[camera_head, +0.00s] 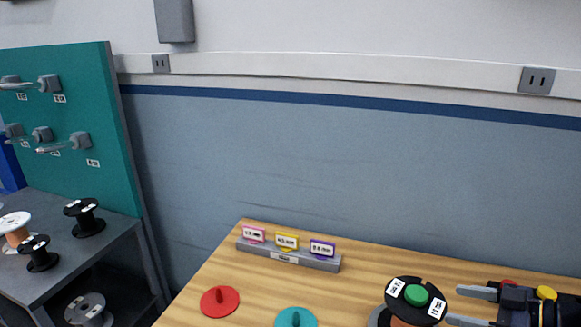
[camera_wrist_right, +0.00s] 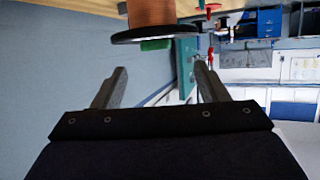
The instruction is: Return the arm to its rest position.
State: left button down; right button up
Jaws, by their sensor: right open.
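My right gripper (camera_head: 465,305) is at the lower right of the head view, with its fingers pointing left over the wooden table. It is open, and in the right wrist view its two fingers (camera_wrist_right: 158,85) stand apart with nothing between them. A spool (camera_head: 416,301) with a black flange, white labels and a green knob is just left of the fingertips, apart from them. In the right wrist view the spool's copper winding (camera_wrist_right: 152,12) and black flange show beyond the fingers. My left gripper is not in view.
The wooden table (camera_head: 225,270) carries a grey holder (camera_head: 290,258) with three small labelled cards, a red disc (camera_head: 220,300) and a teal disc (camera_head: 296,318). At left, a grey shelf (camera_head: 60,265) holds several spools beside a teal pegboard (camera_head: 85,110). The air above the table is clear.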

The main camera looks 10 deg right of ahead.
jog(key=s+a+r+m+g+h+p, duration=0.1)
jog(key=s+a+m+g+h+p, duration=0.1)
jog(key=a, duration=0.8)
jog(key=s+a+r+m+g+h+p, duration=0.1)
jog(key=s+a+m+g+h+p, duration=0.1)
jog(key=s+a+m, duration=0.5)
jog(key=s+a+h+p, duration=0.1)
jog(key=a+p, duration=0.1)
jog(key=shift+s+a+r+g, duration=0.2)
jog(key=shift+a+r+g, duration=0.1)
jog(key=shift+a+g, duration=0.1)
jog(key=shift+m, duration=0.3)
